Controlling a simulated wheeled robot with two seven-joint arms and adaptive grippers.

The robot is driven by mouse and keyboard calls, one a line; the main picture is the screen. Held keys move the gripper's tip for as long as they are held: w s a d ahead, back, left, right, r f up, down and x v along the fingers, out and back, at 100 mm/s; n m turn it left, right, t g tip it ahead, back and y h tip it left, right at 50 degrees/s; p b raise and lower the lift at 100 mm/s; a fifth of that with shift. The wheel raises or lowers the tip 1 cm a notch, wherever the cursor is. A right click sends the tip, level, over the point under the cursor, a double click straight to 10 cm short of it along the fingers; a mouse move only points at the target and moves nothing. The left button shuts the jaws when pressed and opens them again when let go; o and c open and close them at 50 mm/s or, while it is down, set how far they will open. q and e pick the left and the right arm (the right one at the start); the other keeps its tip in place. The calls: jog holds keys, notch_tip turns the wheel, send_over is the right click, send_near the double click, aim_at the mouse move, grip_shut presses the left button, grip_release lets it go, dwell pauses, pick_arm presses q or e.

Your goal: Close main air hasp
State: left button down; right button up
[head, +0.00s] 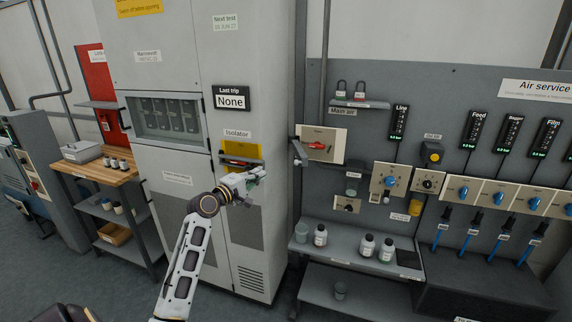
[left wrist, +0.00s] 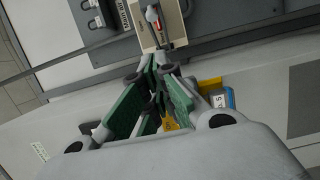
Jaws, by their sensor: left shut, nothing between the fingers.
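The hasp itself is too small to make out clearly. My left gripper (head: 260,173) is shut and empty, in front of the grey cabinet, left of and a little below the main air plate. In the left wrist view its green-padded fingers (left wrist: 157,72) point toward the plate, apart from it. My right gripper is not in view.
The yellow isolator plate (head: 240,152) is close behind my left gripper. Two padlocks (head: 350,89) stand on a small shelf (head: 360,103) above the main air unit. Bottles (head: 367,245) stand on a lower shelf (head: 345,256). A wooden-topped bench (head: 88,172) is at left.

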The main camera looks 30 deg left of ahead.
pick_arm(q)
jog(key=shift+a, duration=0.1)
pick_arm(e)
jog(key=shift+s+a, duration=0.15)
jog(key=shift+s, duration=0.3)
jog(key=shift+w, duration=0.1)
pick_arm(q)
jog(key=w+d+p, duration=0.2)
jog(key=w+d, duration=0.1)
jog(key=w, duration=0.9)
jog(key=shift+w+d, duration=0.25)
jog(key=shift+d, duration=0.05)
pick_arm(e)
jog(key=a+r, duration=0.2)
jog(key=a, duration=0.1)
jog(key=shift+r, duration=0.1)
